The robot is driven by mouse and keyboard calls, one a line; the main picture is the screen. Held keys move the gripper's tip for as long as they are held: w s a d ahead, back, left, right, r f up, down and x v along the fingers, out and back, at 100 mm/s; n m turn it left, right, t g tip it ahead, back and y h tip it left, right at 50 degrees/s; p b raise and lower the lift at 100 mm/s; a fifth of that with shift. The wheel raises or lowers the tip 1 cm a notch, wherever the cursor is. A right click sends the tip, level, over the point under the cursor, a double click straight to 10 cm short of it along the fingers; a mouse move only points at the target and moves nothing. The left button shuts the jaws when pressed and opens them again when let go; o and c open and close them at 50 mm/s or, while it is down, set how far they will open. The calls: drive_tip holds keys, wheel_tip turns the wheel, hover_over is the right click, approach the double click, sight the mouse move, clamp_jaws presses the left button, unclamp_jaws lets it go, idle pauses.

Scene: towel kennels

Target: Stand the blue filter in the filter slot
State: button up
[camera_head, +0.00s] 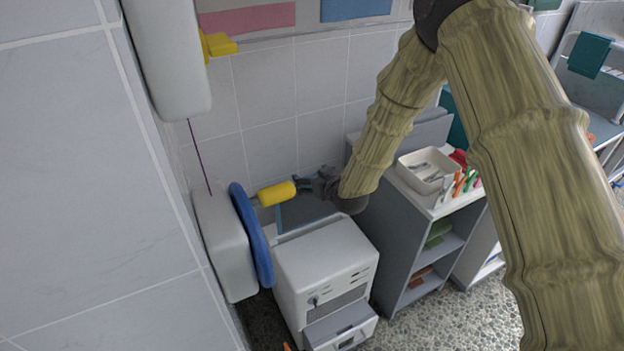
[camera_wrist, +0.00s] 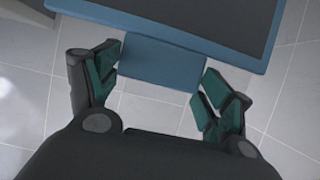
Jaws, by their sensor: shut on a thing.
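The blue filter (camera_head: 301,214) has a blue frame around a dark panel. In the head view it is below my gripper (camera_head: 318,186), at the back edge of the white machine. In the wrist view the filter's frame (camera_wrist: 190,42) spans the top, and its blue tab (camera_wrist: 162,68) lies between the two green-padded fingers of my gripper (camera_wrist: 162,88). My gripper is shut on this tab. I cannot make out the filter slot, nor whether the filter touches the machine.
The white machine (camera_head: 328,262) stands below. Left are a wall unit with a blue disc (camera_head: 252,235) and a yellow cylinder (camera_head: 276,194) close to my gripper. Right is a grey shelf unit (camera_head: 400,225) with a white tray (camera_head: 427,170) on top. A tiled wall is behind.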

sight(311, 209)
drive_tip(key=shift+f, duration=0.1)
drive_tip(key=shift+f+b, duration=0.8)
drive_tip(key=shift+f, duration=0.65)
drive_tip(key=shift+f+b, duration=0.55)
drive_tip(key=shift+f, duration=0.45)
drive_tip(key=shift+f+b, duration=2.25)
drive_tip(key=shift+f, duration=2.05)
